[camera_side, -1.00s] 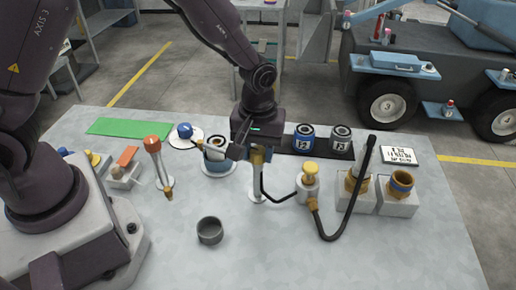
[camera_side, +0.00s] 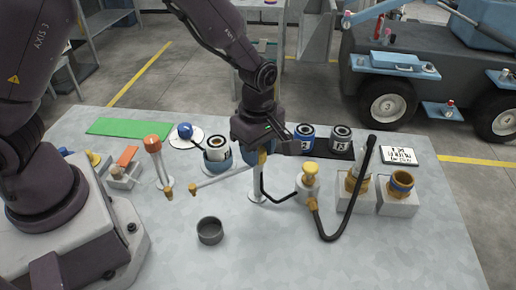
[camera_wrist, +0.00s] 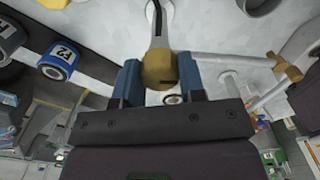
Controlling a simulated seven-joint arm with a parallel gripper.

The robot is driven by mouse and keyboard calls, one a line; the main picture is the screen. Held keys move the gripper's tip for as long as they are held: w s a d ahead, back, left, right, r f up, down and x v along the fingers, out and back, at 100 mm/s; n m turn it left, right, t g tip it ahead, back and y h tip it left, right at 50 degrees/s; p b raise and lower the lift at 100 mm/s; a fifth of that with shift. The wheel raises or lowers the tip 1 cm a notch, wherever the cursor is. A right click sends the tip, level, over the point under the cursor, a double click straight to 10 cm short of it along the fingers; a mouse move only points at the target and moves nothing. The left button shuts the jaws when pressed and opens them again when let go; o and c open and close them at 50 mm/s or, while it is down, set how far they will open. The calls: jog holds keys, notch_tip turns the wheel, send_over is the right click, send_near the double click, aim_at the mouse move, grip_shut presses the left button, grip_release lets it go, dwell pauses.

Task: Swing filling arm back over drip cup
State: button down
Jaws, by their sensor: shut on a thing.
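The white filling arm (camera_side: 225,180) extends left from its post (camera_side: 257,185), with a brass nozzle (camera_side: 193,189) at its free end. The grey drip cup (camera_side: 210,231) stands upright in front of the arm; the nozzle is behind it and slightly left, not over it. My gripper (camera_side: 262,157) is at the top of the post. In the wrist view, the blue fingers of my gripper (camera_wrist: 161,80) are shut on the brass pivot knob (camera_wrist: 159,69), and the filling arm (camera_wrist: 230,61) runs off to the right.
An orange-topped dispenser (camera_side: 153,144) stands left of the nozzle. Right of the post are a yellow-capped pump (camera_side: 309,170) and a black hose (camera_side: 357,195). The front table area is clear.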

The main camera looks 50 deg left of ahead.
jog(key=shift+n, duration=1.7)
jog(key=c, duration=0.7)
grip_release()
notch_tip(320, 180, up, 13)
